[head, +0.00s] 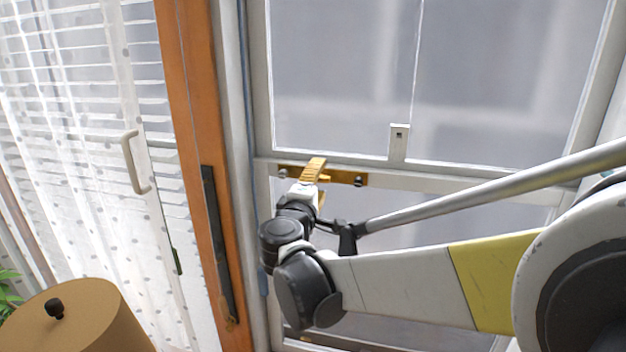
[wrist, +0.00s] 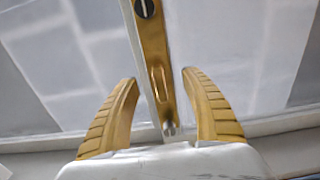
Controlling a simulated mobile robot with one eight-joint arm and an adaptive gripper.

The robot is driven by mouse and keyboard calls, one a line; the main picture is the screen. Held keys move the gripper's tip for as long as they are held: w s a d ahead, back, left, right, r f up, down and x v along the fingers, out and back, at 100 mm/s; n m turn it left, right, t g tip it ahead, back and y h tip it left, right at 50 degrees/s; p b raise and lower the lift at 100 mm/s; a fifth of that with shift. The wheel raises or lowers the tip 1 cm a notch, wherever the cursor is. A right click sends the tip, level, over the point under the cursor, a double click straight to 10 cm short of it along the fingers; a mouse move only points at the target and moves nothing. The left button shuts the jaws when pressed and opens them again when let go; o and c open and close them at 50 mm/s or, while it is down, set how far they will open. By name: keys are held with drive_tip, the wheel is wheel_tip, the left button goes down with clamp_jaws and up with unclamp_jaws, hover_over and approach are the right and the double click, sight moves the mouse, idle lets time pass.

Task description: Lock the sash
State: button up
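The window sash (head: 465,174) has a pale frame with large panes. A brass lock plate (head: 345,177) is fixed along its horizontal rail and is partly covered by my gripper (head: 319,179). In the wrist view the lock plate (wrist: 153,45) runs down between the two yellow fingers of my gripper (wrist: 160,76). A slotted screw head shows at its upper end and a small silver post (wrist: 170,129) at its lower end. My gripper is open, with a gap on both sides of the plate. I cannot tell whether a finger touches the lock.
An orange-brown wooden post (head: 195,130) with a dark strip stands left of the window. A white door with a handle (head: 134,162) and a dotted curtain is farther left. A brown lampshade (head: 85,320) and green leaves (head: 10,292) are at the lower left.

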drive_tip(key=v, duration=0.7)
idle(0.6)
drive_tip(key=s+d+f+m+g+b, duration=0.35)
drive_tip(key=s+d+f+b, duration=0.2)
drive_tip(key=d+f, duration=0.35)
drive_tip(key=s+d+f+m+g+b, duration=0.4)
drive_tip(key=d+f+b, duration=0.3)
drive_tip(key=f, duration=0.4)
drive_tip(key=s+f+m+g+y+b, duration=0.2)
drive_tip(key=s+f+m+y+b, duration=0.3)
drive_tip(key=s+f+b, duration=0.5)
drive_tip(key=s+f+m, duration=0.2)
drive_tip(key=s+f, duration=0.4)
drive_tip(key=f, duration=0.2)
drive_tip(key=shift+s+a+y, duration=0.15)
drive_tip(key=shift+a+y, duration=0.15)
